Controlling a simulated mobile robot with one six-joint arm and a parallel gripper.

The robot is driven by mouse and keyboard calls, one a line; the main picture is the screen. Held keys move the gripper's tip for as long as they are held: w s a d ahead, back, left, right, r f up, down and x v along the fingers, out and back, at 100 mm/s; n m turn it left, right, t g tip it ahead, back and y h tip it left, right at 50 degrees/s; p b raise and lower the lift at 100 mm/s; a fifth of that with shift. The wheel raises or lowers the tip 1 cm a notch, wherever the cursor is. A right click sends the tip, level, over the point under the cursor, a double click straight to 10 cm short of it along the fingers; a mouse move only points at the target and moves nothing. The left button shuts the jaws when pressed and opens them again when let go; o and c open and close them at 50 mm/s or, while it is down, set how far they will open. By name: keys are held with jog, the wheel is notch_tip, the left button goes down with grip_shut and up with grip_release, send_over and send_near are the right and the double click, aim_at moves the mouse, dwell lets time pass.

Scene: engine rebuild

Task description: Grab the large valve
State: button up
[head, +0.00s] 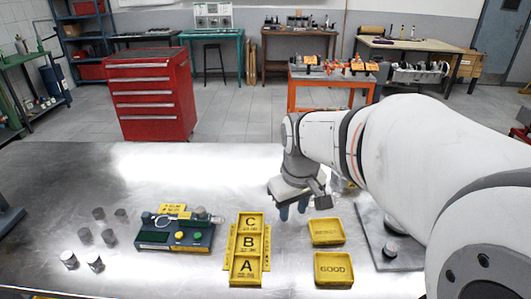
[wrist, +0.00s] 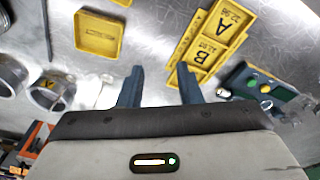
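My gripper (head: 292,211) is above the metal table, just behind the yellow trays and right of the lettered tray. The wrist view also shows my gripper (wrist: 159,85), its two blue-grey fingers apart with only bare table between them. It is open and empty. I cannot clearly make out a large valve in either view. My arm hides part of the table behind and to the right of the gripper. In the wrist view, metal ring-shaped parts (wrist: 48,92) lie at the left; I cannot tell what they are.
A yellow tray marked A, B, C (head: 247,246) stands mid-table, with yellow trays "GOOD" (head: 333,283) and another (head: 326,231) to its right. A green gauge device (head: 176,236) is left of it. Several small cylinders (head: 85,237) stand farther left. A grey plate (head: 372,237) lies right.

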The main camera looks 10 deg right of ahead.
jog(key=w+d+f+n, duration=0.1)
jog(key=w+d, duration=0.3)
jog(key=w, duration=0.1)
jog(key=w+d+f+n+g+p, duration=0.1)
jog(key=w+d+n, duration=0.1)
jog(key=w+d, duration=0.2)
jog(key=w+d+f+n+p, duration=0.1)
jog(key=w+d, duration=0.3)
jog(key=w, duration=0.4)
jog(key=shift+d+f+n+g, duration=0.1)
jog(key=shift+d+n+g, duration=0.2)
jog(key=shift+n+g, duration=0.15)
jog(key=shift+w+d+f, duration=0.15)
jog(key=shift+d+f, duration=0.05)
jog(key=shift+f, duration=0.4)
notch_tip(320, 180, down, 7)
jog(key=shift+a+r+p, duration=0.1)
jog(key=shift+p, duration=0.5)
jog(key=shift+c, duration=0.2)
grip_shut()
